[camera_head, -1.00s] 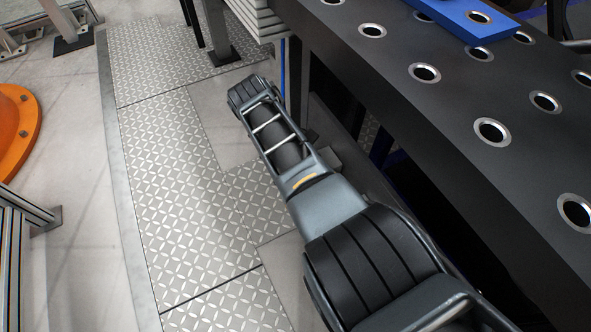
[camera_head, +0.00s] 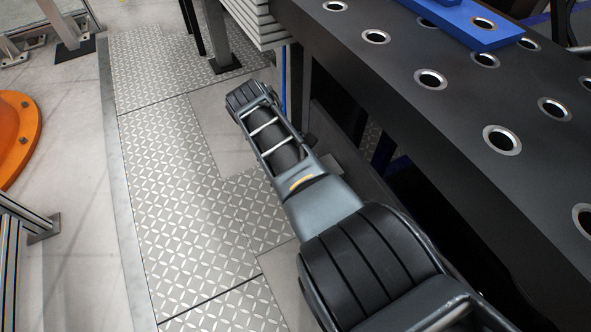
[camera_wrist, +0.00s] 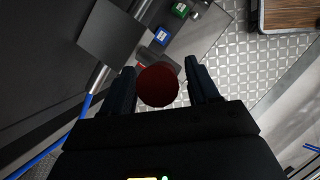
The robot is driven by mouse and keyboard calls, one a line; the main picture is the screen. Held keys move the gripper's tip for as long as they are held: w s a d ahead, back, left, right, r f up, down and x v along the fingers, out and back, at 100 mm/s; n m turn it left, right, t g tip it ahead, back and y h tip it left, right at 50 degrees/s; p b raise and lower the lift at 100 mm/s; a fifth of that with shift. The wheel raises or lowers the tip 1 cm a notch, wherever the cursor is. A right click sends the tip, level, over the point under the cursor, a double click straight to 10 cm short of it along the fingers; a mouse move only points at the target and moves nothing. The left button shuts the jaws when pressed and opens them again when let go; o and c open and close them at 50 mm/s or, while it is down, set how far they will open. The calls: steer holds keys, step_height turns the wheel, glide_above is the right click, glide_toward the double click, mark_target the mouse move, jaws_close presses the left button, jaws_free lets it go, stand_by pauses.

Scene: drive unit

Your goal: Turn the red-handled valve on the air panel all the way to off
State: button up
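In the wrist view, a dark red round knob or handle end (camera_wrist: 158,87) sits between the two fingers of my gripper (camera_wrist: 159,68). The fingers stand apart on either side of it, with a gap showing on the right; whether the left finger touches it I cannot tell. More dull red shows just behind the round end. The valve body and the air panel's markings cannot be made out. In the head view my arm reaches down beside the black table, and neither the gripper fingers nor the valve shows there.
A black table with round holes (camera_head: 470,165) stands right of my arm, with a blue plate (camera_head: 470,27) on it. Tread-plate floor (camera_head: 185,200) lies open to the left. The wrist view shows a grey plate (camera_wrist: 112,35), a blue hose (camera_wrist: 86,106), and small green (camera_wrist: 180,10) and blue (camera_wrist: 162,36) parts.

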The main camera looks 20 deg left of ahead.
steer(key=v, duration=0.7)
steer(key=shift+a+r+p, duration=0.25)
steer(key=shift+r+p, duration=0.1)
steer(key=shift+p, duration=0.05)
stand_by(1.5)
